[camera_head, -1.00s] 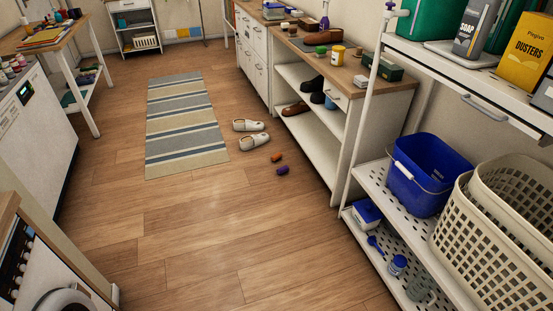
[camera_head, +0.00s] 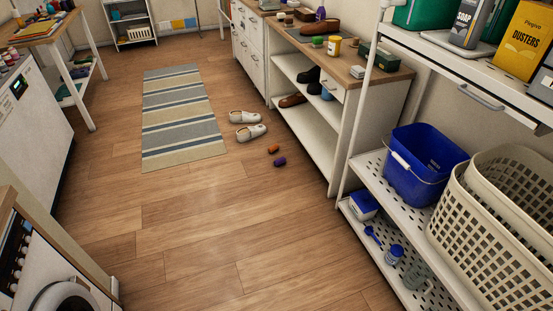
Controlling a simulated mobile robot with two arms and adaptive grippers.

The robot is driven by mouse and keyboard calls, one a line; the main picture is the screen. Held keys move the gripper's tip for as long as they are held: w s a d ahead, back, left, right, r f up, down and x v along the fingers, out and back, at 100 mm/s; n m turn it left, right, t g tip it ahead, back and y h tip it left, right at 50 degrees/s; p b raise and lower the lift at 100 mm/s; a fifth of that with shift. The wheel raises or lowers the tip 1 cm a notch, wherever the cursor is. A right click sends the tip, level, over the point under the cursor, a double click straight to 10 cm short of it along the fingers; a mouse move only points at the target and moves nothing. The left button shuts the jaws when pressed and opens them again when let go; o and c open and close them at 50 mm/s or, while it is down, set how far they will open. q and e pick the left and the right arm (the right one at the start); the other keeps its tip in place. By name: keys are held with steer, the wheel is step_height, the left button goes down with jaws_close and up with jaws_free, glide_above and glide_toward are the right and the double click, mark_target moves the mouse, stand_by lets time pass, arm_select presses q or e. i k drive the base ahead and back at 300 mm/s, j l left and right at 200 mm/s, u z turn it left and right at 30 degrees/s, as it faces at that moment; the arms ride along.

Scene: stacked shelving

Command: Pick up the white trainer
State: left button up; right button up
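Two white shoes lie on the wooden floor just right of the striped rug. The farther white shoe (camera_head: 245,117) and the nearer white shoe (camera_head: 251,132) lie side by side, a little apart. They are small in view, and I cannot tell whether they are trainers or another kind of shoe. Neither of my grippers is in view.
Small orange (camera_head: 273,149) and purple (camera_head: 280,162) items lie on the floor near the shoes. A white shelf unit (camera_head: 312,137) holding dark and brown shoes stands at right. A rack with a blue bucket (camera_head: 420,172) and laundry basket (camera_head: 490,225) is nearer. The middle floor is clear.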

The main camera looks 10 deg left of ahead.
mark_target(236, 116)
steer(key=u, duration=1.15)
steer(key=i+u, duration=0.15)
steer(key=i, duration=7.55)
steer(key=i+z, duration=0.25)
steer(key=z, duration=0.2)
steer(key=i+z, duration=0.3)
steer(key=z, duration=0.15)
steer(key=i+j+z, duration=0.25)
steer(key=z, duration=0.25)
